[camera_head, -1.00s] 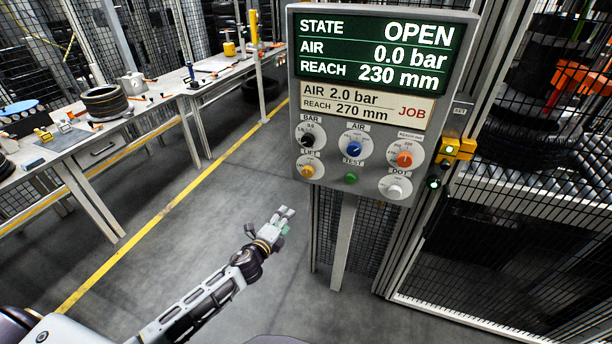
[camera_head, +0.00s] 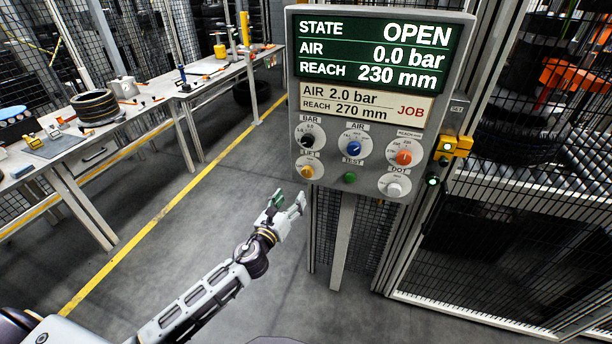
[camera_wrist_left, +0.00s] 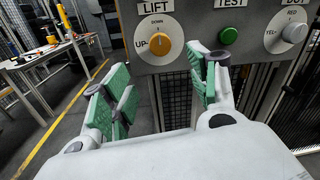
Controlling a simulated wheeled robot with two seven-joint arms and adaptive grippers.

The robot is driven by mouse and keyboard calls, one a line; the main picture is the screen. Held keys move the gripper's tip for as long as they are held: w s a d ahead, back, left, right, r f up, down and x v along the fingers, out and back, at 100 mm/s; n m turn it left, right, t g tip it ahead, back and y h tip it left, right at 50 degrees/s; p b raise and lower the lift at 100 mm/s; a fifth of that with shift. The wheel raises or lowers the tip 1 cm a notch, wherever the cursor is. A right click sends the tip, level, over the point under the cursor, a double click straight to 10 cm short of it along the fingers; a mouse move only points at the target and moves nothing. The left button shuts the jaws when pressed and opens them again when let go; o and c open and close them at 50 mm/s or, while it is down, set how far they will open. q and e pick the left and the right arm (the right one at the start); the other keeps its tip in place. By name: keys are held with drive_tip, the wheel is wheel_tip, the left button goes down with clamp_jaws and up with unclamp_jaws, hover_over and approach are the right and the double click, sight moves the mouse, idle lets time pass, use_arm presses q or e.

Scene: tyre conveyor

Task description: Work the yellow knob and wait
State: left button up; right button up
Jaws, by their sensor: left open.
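The yellow knob (camera_head: 307,172) is at the lower left of the grey control panel (camera_head: 463,60). In the left wrist view the yellow knob (camera_wrist_left: 160,43) sits under a LIFT label, with UP on its left and DOWN above it. My left gripper (camera_head: 287,198) is open and empty, just below and left of the knob and apart from it. In the left wrist view its green-padded fingers (camera_wrist_left: 163,85) stand spread below the knob. The screen (camera_head: 375,52) reads STATE OPEN, AIR 0.0 bar, REACH 230 mm. My right gripper is not in view.
Near the yellow knob are a black knob (camera_head: 307,141), a blue knob (camera_head: 354,149), an orange knob (camera_head: 403,157), a white knob (camera_head: 394,189) and a green button (camera_head: 350,177). A job card (camera_head: 362,104) reads 2.0 bar, 270 mm. A mesh fence stands at right. Open floor lies left.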

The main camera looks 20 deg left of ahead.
use_arm(q)
drive_tip(key=shift+m, duration=0.3)
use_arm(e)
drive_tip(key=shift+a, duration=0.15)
use_arm(q)
approach(306, 174)
drive_tip(key=shift+w, duration=0.8)
drive_tip(key=shift+w+d+p, duration=0.15)
drive_tip(key=shift+w+p, duration=0.15)
drive_tip(key=shift+w, duration=0.55)
drive_tip(key=shift+w+d+p, duration=0.15)
drive_tip(key=shift+w+p, duration=0.15)
drive_tip(key=shift+w, duration=0.6)
drive_tip(key=shift+w+d, duration=0.2)
drive_tip(key=shift+w, duration=2.1)
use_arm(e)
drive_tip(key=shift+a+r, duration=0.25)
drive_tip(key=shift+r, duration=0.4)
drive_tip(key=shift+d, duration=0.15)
